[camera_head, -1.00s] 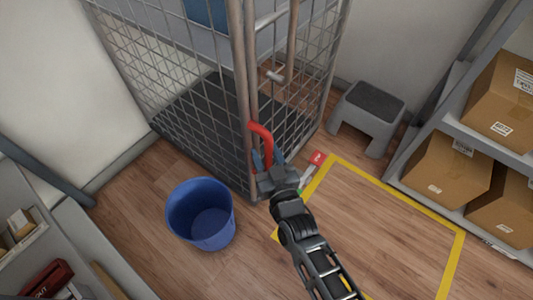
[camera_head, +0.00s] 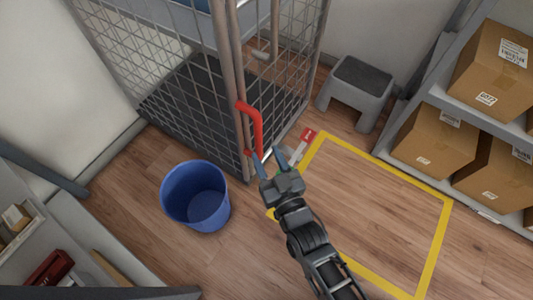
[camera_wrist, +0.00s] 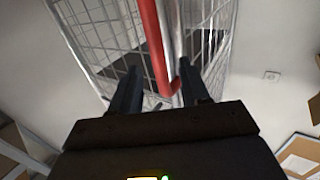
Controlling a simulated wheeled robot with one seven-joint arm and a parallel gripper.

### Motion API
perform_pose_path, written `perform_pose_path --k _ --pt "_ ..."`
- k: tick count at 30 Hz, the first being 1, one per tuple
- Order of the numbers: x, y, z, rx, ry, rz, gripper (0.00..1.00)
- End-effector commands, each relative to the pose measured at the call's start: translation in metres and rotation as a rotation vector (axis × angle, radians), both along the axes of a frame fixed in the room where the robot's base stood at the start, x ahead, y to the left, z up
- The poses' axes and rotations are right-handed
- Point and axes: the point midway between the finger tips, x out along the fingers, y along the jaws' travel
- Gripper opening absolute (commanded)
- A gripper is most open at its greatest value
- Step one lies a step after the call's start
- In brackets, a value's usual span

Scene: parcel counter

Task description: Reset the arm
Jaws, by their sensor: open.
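My gripper (camera_head: 272,165) is open and empty in the head view, just below the red handle (camera_head: 257,128) on the corner post of the wire cage (camera_head: 190,85). The fingers point up toward the handle and look apart from it. In the wrist view the two dark fingers (camera_wrist: 165,92) stand apart, with the red handle (camera_wrist: 152,45) showing beyond and between them. How far the handle is from the fingertips is hard to tell.
A blue bin (camera_head: 196,196) stands left of my arm. A grey step stool (camera_head: 357,92) stands by the back wall. Yellow tape (camera_head: 437,235) marks a bare floor area on the right. Shelves with cardboard boxes (camera_head: 430,143) stand at right; another shelf unit (camera_head: 40,240) is at lower left.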

Motion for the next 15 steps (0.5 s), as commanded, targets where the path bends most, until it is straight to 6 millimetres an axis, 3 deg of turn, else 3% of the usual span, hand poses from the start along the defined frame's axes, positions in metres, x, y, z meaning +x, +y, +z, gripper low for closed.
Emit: perform_pose_path --k 11,15 --pt "0.000 0.000 0.000 0.001 0.001 0.000 0.46" --pt "-0.018 -0.010 -0.002 0.003 0.015 -0.014 0.46"
